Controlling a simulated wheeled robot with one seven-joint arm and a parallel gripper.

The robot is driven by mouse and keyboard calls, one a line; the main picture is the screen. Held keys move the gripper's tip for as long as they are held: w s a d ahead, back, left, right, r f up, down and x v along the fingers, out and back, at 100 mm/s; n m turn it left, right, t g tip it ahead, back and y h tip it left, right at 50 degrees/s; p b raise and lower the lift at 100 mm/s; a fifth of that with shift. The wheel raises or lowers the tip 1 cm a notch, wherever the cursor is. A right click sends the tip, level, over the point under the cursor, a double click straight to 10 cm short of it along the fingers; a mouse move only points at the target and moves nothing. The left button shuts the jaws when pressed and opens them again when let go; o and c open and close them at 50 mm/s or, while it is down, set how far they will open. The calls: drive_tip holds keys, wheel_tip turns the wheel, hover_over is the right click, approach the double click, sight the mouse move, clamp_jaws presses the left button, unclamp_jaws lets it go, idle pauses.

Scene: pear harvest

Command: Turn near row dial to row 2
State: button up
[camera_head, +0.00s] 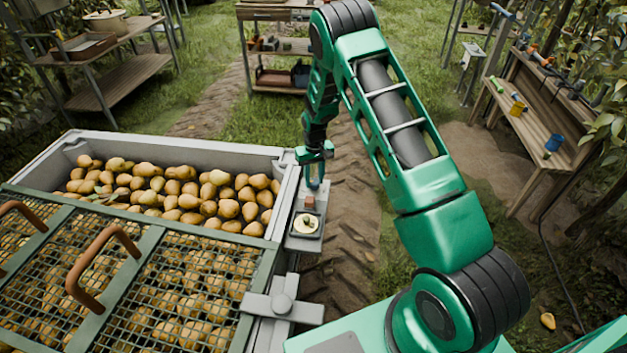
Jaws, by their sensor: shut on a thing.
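A grey control box (292,243) is fixed along the right side of the pear bin. A round cream dial (306,224) with a dark mark at its middle sits on the box's near part. A small reddish-brown block (310,203) stands just beyond the dial. My gripper (315,186) points down over the far end of the box, beyond the block and apart from the cream dial. The dial's row markings are too small to read.
The grey bin (262,152) holds many pears, and a green mesh lid (180,232) with brown handles covers its near part. A grey cross-shaped latch (283,305) sits near the box. Shelves (110,60) and a wooden bench (545,115) stand farther off. The dirt track right of the box is clear.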

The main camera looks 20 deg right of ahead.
sight(314, 181)
drive_tip(key=shift+d+n, duration=0.1)
drive_tip(key=shift+n, duration=0.7)
drive_tip(key=o, duration=1)
drive_tip(key=shift+o, duration=0.2)
drive_tip(key=shift+r, duration=0.1)
wheel_tip(314, 181, up, 10)
drive_tip(key=shift+r, duration=0.25)
